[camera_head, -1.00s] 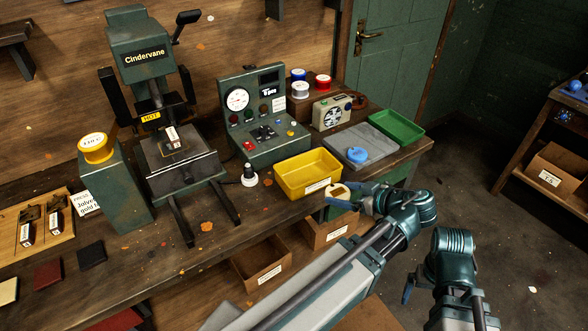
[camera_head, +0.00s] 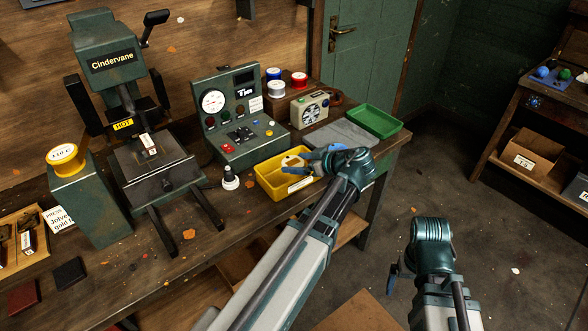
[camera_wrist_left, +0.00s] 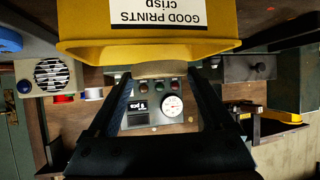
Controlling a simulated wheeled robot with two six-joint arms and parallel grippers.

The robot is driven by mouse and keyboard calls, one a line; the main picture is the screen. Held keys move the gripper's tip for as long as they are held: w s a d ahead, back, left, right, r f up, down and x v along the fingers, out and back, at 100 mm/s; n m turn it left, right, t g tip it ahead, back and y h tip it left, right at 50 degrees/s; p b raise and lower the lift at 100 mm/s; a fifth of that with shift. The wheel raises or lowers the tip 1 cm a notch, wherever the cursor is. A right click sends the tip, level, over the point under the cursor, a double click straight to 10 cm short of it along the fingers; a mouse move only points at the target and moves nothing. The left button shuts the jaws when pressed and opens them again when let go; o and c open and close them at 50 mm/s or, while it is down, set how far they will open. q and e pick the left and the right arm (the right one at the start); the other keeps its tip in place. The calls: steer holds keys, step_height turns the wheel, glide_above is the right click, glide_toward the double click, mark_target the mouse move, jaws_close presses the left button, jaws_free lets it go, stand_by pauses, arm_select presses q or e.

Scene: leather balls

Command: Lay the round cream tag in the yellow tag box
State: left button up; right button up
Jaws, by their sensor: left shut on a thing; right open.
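The yellow tag box (camera_head: 274,185) stands on the workbench, right of the green control box. In the left wrist view the yellow box (camera_wrist_left: 90,50) fills the top, with a white label reading "GOOD PRINTS crisp". My left gripper (camera_head: 298,161) is over the box. It is shut on the round cream tag (camera_head: 290,160), which shows as a pale edge between the fingers in the left wrist view (camera_wrist_left: 160,69). Whether the tag touches the box is unclear. My right gripper (camera_head: 396,282) is open and empty, low at the right, away from the bench.
The "Cindervane" press (camera_head: 110,60) stands at the left.

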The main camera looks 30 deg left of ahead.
arm_select(q)
steer(key=shift+w+a+f, duration=0.1)
steer(key=shift+w+a, duration=0.4)
steer(key=shift+a, duration=0.3)
step_height(320, 180, down, 4)
steer(key=b, duration=0.4)
steer(key=shift+a, duration=0.15)
steer(key=shift+r, duration=0.25)
steer(key=shift+f, duration=0.1)
steer(key=shift+f+b, duration=0.35)
steer(key=shift+f, duration=0.15)
